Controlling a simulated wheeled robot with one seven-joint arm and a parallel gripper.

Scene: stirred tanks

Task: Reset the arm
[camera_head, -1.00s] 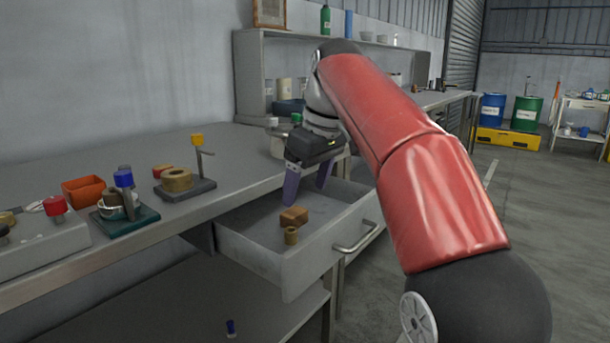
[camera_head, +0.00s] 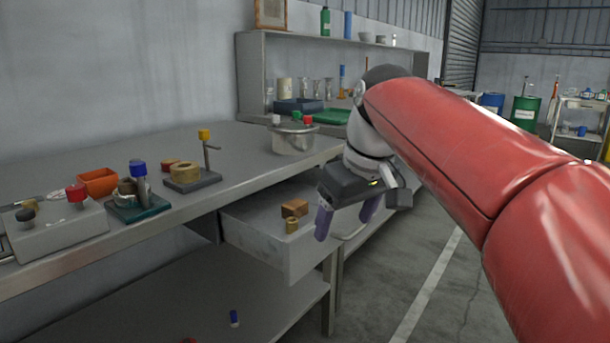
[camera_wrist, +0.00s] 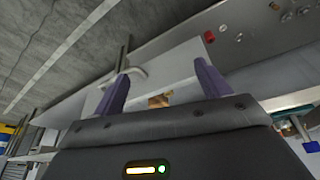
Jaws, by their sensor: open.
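My gripper (camera_head: 346,222) has two purple fingers, spread apart with nothing between them. It hangs at the front right of the open drawer (camera_head: 262,243), close to the drawer handle (camera_head: 352,232), which its fingers partly hide. In the wrist view, my gripper (camera_wrist: 160,92) shows its fingers apart, with the handle (camera_wrist: 127,76) beside the left finger. A brown block (camera_head: 295,208) and a small brass-coloured cylinder (camera_head: 292,225) lie in the drawer, left of the fingers. The block also shows in the wrist view (camera_wrist: 160,100).
The bench top (camera_head: 245,170) holds a metal pot (camera_head: 293,140), a stand with a brown ring (camera_head: 186,173), an orange bin (camera_head: 98,182) and a grey box (camera_head: 60,232). A shelf unit stands behind. Open floor (camera_head: 425,285) lies to the right.

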